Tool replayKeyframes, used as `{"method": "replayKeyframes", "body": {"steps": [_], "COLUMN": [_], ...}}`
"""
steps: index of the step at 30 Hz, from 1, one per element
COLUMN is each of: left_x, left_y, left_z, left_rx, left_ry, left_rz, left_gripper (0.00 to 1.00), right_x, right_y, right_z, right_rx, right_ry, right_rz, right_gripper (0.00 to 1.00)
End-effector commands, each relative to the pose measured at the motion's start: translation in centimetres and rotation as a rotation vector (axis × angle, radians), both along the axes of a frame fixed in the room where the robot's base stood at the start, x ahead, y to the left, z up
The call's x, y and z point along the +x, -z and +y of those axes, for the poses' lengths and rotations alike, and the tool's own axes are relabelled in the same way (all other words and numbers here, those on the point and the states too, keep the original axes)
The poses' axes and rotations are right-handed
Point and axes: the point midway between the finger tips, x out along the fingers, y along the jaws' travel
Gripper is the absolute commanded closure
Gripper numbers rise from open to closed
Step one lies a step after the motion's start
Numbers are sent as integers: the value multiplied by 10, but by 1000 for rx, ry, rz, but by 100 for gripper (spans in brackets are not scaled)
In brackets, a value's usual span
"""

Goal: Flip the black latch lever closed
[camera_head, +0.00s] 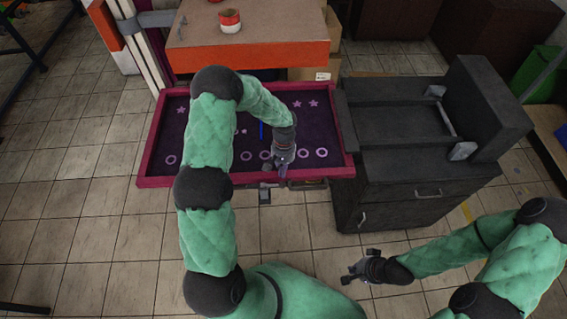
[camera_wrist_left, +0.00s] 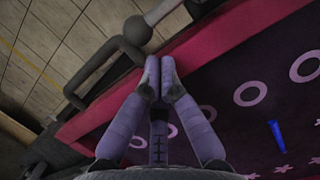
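The black latch lever, a dark bent bar (camera_wrist_left: 96,72) with a round knob, shows in the left wrist view beside the screen frame's pink edge. In the head view, small dark latch parts lie at the frame's front edge, too small to tell apart. My left gripper (camera_head: 282,164) is over the front edge of the frame. In the left wrist view its fingertips (camera_wrist_left: 160,66) are together, with nothing visible between them. They are close to the knob; I cannot tell whether they touch. My right gripper (camera_head: 358,270) is far from the latch, low at the right, its fingers too small to judge.
The pink-framed screen (camera_head: 152,182) has a dark purple sheet with stars and rings. A blue strip (camera_wrist_left: 276,133) lies on it. A dark cabinet (camera_head: 410,195) stands at the right. An orange-edged table (camera_head: 250,56) with a red-and-white roll (camera_head: 230,21) stands behind.

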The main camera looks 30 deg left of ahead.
Motion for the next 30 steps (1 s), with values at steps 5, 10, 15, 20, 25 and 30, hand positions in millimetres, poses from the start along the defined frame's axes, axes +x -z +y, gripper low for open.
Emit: {"method": "replayKeyframes", "body": {"steps": [5, 10, 15, 20, 25, 30], "left_x": [-4, -4, -4, -5, -6, -8], "left_y": [1, 1, 1, 1, 1, 1], "left_z": [-1, -1, -2, -4, -6, -8], "left_rx": [0, 0, 0, 0, 0, 0], "left_ry": [-1, -1, 3, 34, 62, 88], "left_rz": [0, 0, 0, 0, 0, 0], "left_gripper": [100, 100, 100, 100, 100, 100], "right_x": [0, 0, 0, 0, 0, 0], "right_y": [0, 0, 0, 2, 2, 3], "right_z": [0, 0, 0, 0, 0, 0], "right_rx": [0, 0, 0, 0, 0, 0], "right_ry": [0, 0, 0, 0, 0, 0], "right_rz": [0, 0, 0, 0, 0, 0], "right_gripper": [100, 100, 100, 100, 100, 100]}}
